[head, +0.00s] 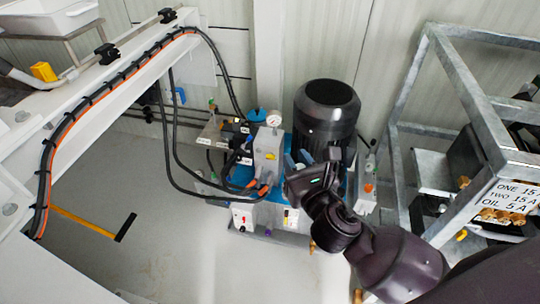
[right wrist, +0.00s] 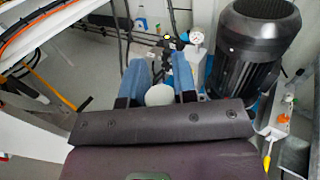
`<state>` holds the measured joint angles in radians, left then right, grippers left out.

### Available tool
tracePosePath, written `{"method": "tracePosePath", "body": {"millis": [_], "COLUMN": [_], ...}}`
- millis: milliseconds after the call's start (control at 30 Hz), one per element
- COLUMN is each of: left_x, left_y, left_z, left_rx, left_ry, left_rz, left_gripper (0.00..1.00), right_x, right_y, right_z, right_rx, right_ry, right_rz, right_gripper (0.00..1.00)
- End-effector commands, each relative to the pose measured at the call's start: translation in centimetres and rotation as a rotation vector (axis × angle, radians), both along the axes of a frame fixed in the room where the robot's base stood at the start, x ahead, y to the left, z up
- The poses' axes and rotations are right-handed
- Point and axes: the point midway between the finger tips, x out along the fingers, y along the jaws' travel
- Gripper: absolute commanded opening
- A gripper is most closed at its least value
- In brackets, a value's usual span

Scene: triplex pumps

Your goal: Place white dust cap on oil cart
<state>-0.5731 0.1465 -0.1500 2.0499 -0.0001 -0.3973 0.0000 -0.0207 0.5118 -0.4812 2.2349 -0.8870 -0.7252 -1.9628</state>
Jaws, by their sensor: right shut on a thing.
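My right gripper (head: 306,158) reaches in from the lower right in the head view, in front of a pump unit with a black motor (head: 326,112). In the right wrist view its blue fingers (right wrist: 159,78) are shut on a white rounded thing, which looks like the white dust cap (right wrist: 160,95). In the head view the cap is hidden by the gripper. The frames do not make certain which unit is the oil cart; the pump unit, with a blue base, gauge (head: 274,119) and hoses, may be it. My left gripper is not in view.
A galvanized frame (head: 405,88) with a sign (head: 507,197) partly reading "OIL 5 A" stands at the right. A white beam (head: 110,95) carrying black and orange cables crosses the left. A yellow-handled tool (head: 85,221) is at lower left. The grey floor (head: 165,250) there is mostly clear.

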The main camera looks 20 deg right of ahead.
Motion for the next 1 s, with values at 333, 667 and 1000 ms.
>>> {"method": "tracePosePath", "body": {"millis": [333,667,1000], "left_x": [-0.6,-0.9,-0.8], "left_y": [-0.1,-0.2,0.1], "left_z": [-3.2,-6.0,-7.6], "left_rx": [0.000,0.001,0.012], "left_ry": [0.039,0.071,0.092], "left_rz": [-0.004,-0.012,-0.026], "left_gripper": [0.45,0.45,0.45], "right_x": [5.3,15.8,24.8], "right_y": [2.6,3.6,0.8], "right_z": [1.0,-5.6,-13.0], "right_rx": [-0.001,-0.003,-0.006], "right_ry": [0.004,0.011,0.007], "right_rz": [0.053,0.022,-0.089], "right_gripper": [0.02,0.02,0.02]}}
